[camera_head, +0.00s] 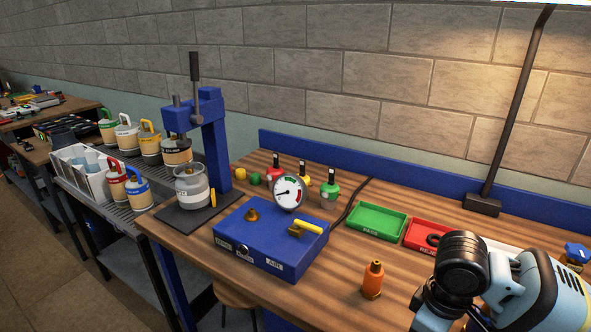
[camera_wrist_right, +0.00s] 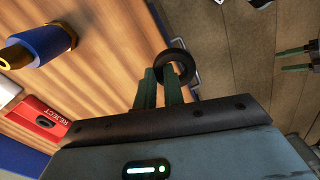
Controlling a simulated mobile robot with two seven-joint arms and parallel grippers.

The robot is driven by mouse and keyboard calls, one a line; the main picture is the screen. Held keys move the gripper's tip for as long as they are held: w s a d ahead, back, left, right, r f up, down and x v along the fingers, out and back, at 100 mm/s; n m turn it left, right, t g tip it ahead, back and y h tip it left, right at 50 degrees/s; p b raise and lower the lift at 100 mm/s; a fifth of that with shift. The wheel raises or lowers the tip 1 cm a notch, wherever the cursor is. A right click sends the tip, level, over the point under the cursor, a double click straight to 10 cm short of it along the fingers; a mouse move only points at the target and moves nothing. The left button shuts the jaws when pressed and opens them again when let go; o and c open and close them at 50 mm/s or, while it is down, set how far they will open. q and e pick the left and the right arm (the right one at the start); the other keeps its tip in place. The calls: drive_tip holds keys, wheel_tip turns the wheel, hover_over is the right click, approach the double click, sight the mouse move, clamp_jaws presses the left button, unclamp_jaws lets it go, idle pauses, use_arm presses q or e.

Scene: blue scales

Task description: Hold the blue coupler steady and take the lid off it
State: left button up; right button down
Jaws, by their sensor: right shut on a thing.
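The blue coupler (camera_wrist_right: 40,45), with a brass-coloured end, is on the wooden bench at the upper left of the right wrist view. A blue-topped thing at the right edge of the head view (camera_head: 577,252) looks like it, partly cut off. I cannot make out a separate lid. My right gripper (camera_wrist_right: 161,76) is shut on a black ring (camera_wrist_right: 186,71), held at its fingertips, apart from the coupler. My left gripper (camera_wrist_right: 294,59) shows at the right edge of the right wrist view, its fingers apart and empty. It is outside the head view.
A red reject tray (camera_head: 420,237) holds a black ring, beside a green pass tray (camera_head: 377,221). A blue gauge box (camera_head: 270,241) and blue press (camera_head: 215,140) stand left. Bench is clear around the orange bottle.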

drive_tip(key=m, duration=0.1)
drive_tip(key=r+m, duration=0.1)
drive_tip(key=m, duration=0.1)
drive_tip(key=a+m, duration=0.1)
drive_tip(key=shift+w+r+m, duration=0.15)
drive_tip(key=shift+w+m, duration=0.15)
drive_tip(key=shift+w, duration=0.05)
drive_tip(key=m, duration=0.2)
drive_tip(key=r+m, duration=0.1)
drive_tip(key=m, duration=0.1)
drive_tip(key=shift+w+a, duration=0.25)
drive_tip(key=shift+a, duration=0.1)
drive_tip(key=shift+w, duration=0.1)
